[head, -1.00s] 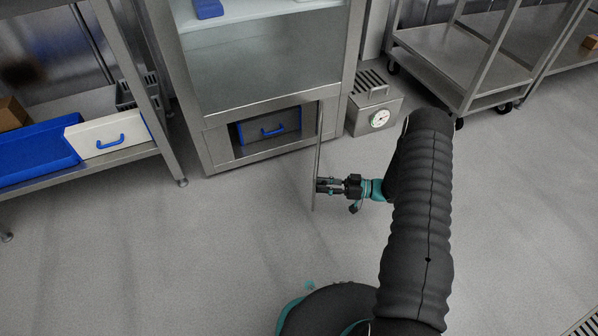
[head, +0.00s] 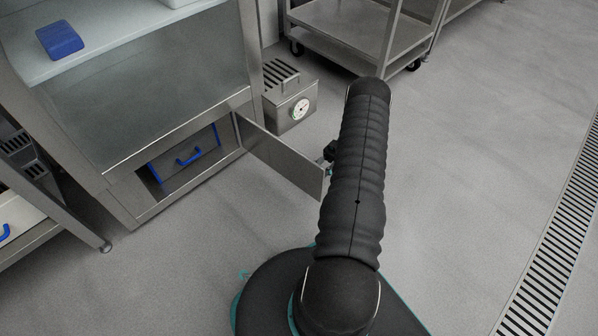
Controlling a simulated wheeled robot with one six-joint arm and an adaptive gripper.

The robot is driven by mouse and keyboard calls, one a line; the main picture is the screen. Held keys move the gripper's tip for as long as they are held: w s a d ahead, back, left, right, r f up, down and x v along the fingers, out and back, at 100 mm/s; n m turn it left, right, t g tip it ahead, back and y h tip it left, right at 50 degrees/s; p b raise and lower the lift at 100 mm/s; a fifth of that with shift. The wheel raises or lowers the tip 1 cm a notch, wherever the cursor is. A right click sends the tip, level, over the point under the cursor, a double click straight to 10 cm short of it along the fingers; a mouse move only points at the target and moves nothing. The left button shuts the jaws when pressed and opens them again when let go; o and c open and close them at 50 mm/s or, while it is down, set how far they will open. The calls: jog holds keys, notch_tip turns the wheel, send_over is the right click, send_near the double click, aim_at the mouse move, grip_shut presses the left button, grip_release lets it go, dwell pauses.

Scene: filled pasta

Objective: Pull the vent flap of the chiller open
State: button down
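The steel chiller (head: 160,106) stands at the upper left. Its vent flap (head: 282,155) is a flat steel panel hinged at the right of the low opening, and it stands swung well out over the floor. Inside the opening is a dark compartment with a grey, blue-edged drawer or box with a blue handle (head: 189,157). My gripper (head: 329,160) is at the flap's free edge, mostly hidden behind my dark arm. Its fingers cannot be made out, so whether it still grips the flap is unclear.
A steel box with a round dial (head: 298,108) stands on the floor beyond the flap. A wheeled steel trolley (head: 348,45) is at the top. A steel rack (head: 62,232) stands at the left. A floor drain grate (head: 553,262) runs along the right. Open floor lies between.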

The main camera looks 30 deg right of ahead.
jog(key=shift+w+d, duration=0.2)
jog(key=shift+d, duration=0.05)
jog(key=c, duration=0.8)
grip_release()
